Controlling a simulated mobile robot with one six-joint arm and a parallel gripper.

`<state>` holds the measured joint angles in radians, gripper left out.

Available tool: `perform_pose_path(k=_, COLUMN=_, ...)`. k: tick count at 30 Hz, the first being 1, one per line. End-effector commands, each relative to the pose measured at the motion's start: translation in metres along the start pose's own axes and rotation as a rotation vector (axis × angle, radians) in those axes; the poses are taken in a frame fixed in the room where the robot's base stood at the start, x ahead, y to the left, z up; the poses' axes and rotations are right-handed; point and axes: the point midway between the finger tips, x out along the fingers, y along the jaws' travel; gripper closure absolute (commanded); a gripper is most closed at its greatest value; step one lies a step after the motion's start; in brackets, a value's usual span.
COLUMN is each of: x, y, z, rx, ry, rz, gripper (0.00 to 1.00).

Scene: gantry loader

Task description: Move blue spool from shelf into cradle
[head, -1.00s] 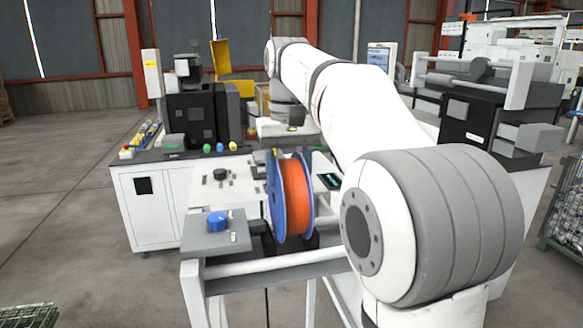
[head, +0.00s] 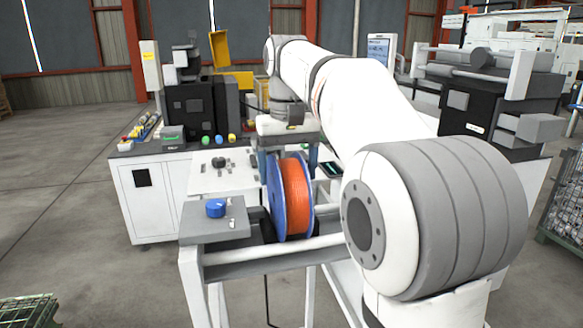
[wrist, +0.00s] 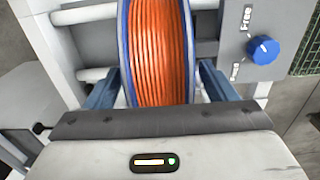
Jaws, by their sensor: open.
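The blue spool (head: 278,208) has blue flanges and orange line wound on it. It stands upright between the rails of a white frame, the apparent cradle (head: 225,268), in the head view. It also fills the top middle of the wrist view (wrist: 158,50). My gripper (head: 288,160) is above the spool with its fingers pointing down. In the wrist view, one blue-grey finger is on each side of the spool (wrist: 157,85), with a gap to each flange. The jaws are open. The spool's underside and its seating are hidden.
A grey plate with a blue knob (head: 216,208), marked "Free" in the wrist view, is left of the spool. A white bench (head: 150,195) with black machine blocks stands behind. A dark rack (head: 480,110) is at right.

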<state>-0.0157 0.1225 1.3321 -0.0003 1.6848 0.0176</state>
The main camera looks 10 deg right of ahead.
Motion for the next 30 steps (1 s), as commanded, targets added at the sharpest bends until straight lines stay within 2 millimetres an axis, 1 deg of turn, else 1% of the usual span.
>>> perform_pose_path(k=5, x=0.001, y=0.0, z=0.0, rx=0.0, ry=-0.002, rz=0.0, gripper=0.22)
perform_pose_path(k=8, x=-0.006, y=0.0, z=-0.001, rx=0.0, ry=0.0, rz=0.0, gripper=0.22)
perform_pose_path(k=11, x=-0.021, y=0.0, z=-0.001, rx=0.0, ry=0.001, rz=0.0, gripper=0.22)
perform_pose_path(k=15, x=-0.046, y=0.0, z=-0.001, rx=0.0, ry=0.002, rz=0.0, gripper=0.22)
perform_pose_path(k=18, x=-0.061, y=0.0, z=-0.001, rx=0.0, ry=0.001, rz=0.0, gripper=0.22)
perform_pose_path(k=21, x=-0.071, y=0.0, z=-0.001, rx=0.0, ry=0.001, rz=0.0, gripper=0.22)
perform_pose_path(k=25, x=-0.077, y=0.0, z=-0.001, rx=0.0, ry=0.0, rz=0.0, gripper=0.22)
perform_pose_path(k=30, x=-0.078, y=0.0, z=0.0, rx=-0.001, ry=-0.001, rz=0.0, gripper=0.22)
